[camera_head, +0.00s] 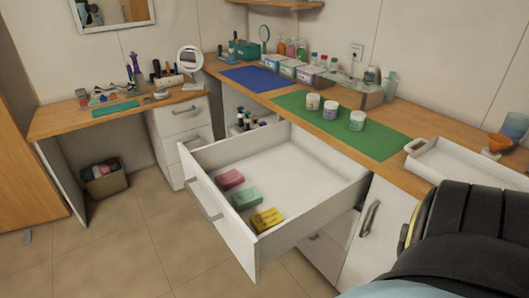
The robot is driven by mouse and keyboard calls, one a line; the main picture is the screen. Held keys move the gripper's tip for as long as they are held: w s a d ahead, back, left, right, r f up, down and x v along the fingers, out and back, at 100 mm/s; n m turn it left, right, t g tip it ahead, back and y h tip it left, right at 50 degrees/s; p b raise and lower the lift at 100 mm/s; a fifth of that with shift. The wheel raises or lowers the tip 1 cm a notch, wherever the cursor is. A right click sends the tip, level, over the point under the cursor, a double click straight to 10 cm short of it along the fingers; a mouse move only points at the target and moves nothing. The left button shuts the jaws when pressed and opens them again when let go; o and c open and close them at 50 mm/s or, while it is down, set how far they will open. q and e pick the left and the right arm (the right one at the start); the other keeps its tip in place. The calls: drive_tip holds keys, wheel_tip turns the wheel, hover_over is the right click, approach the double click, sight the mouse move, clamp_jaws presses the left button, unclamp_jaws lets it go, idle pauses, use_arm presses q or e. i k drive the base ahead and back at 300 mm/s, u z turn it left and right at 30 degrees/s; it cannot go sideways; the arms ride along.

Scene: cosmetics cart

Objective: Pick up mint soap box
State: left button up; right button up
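The mint soap box (246,198) is a small flat green box lying in the open white drawer (310,170), close to its front panel. It lies between a pink soap box (230,179) and a yellow soap box (268,219). Nothing covers the mint box. Neither of my grippers is in view. A dark part of my own arm fills the lower right corner, and its gripper cannot be seen.
The drawer juts out below the wooden counter, its rear floor clear. A green mat (382,141) with three jars, a blue mat (252,78) and a white tray (470,165) are on the counter. A bin (105,180) stands under the left desk. The tiled floor is open.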

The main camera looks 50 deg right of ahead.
sight(247, 197)
drive_tip(key=z, duration=1.1)
drive_tip(key=i, duration=0.15)
